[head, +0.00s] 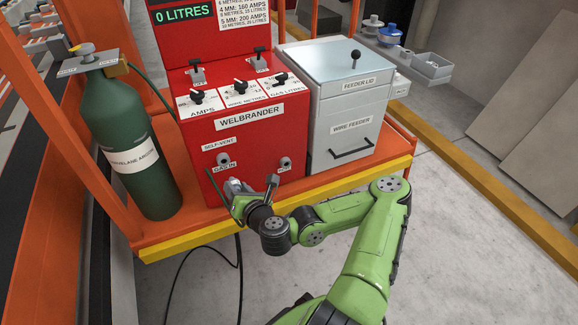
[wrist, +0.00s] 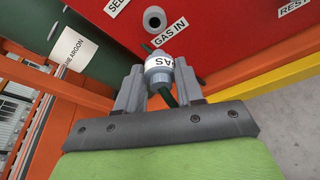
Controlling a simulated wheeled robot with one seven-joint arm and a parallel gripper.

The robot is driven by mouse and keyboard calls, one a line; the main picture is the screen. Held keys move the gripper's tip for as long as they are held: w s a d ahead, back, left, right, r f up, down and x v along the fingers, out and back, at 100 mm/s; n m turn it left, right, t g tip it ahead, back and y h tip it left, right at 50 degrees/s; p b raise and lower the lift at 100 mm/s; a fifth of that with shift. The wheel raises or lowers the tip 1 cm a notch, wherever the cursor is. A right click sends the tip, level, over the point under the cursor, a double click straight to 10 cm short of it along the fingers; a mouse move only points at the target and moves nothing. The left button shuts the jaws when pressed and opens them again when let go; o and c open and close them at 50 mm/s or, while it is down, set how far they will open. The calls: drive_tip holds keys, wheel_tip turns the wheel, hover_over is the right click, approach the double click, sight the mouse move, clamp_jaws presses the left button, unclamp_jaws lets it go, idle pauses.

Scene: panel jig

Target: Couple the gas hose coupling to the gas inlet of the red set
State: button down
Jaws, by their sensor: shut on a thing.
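The red Welbrander set (head: 240,135) stands on an orange shelf. Its gas inlet (head: 223,158), a grey round port above the GAS IN label, also shows in the wrist view (wrist: 155,17). My gripper (wrist: 160,90) is shut on the gas hose coupling (wrist: 159,65), a grey cylinder with a white GAS band. The coupling is in front of the red panel, below the inlet and apart from it in the picture. A dark green hose runs from it between the fingers. In the head view my gripper (head: 238,190) is low at the panel, and the coupling is mostly hidden.
A green argon cylinder (head: 130,130) stands left of the set, beside an orange upright. A white wire feeder (head: 340,110) stands to the right. A second port (head: 286,163) is on the panel's right. A yellow edge (head: 190,243) runs along the shelf front. A black cable hangs below.

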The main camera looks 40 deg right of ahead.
sight(234, 179)
drive_tip(key=shift+w, duration=0.15)
drive_tip(key=w+p, duration=0.1)
drive_tip(key=w, duration=0.1)
drive_tip(key=w+d+p, duration=0.1)
drive_tip(key=w, duration=0.1)
drive_tip(key=shift+r, duration=0.15)
drive_tip(key=shift+w+d+p, duration=0.25)
drive_tip(key=shift+w+p, duration=0.1)
drive_tip(key=shift+w, duration=0.3)
drive_tip(key=shift+w+d+p, duration=0.2)
drive_tip(key=shift+w+p, duration=0.5)
drive_tip(key=shift+p, duration=0.15)
drive_tip(key=shift+w+d+p, duration=0.15)
drive_tip(key=shift+w+p, duration=0.5)
drive_tip(key=shift+p, duration=0.15)
idle(1.0)
drive_tip(key=c, duration=0.6)
unclamp_jaws()
drive_tip(key=shift+c, duration=0.2)
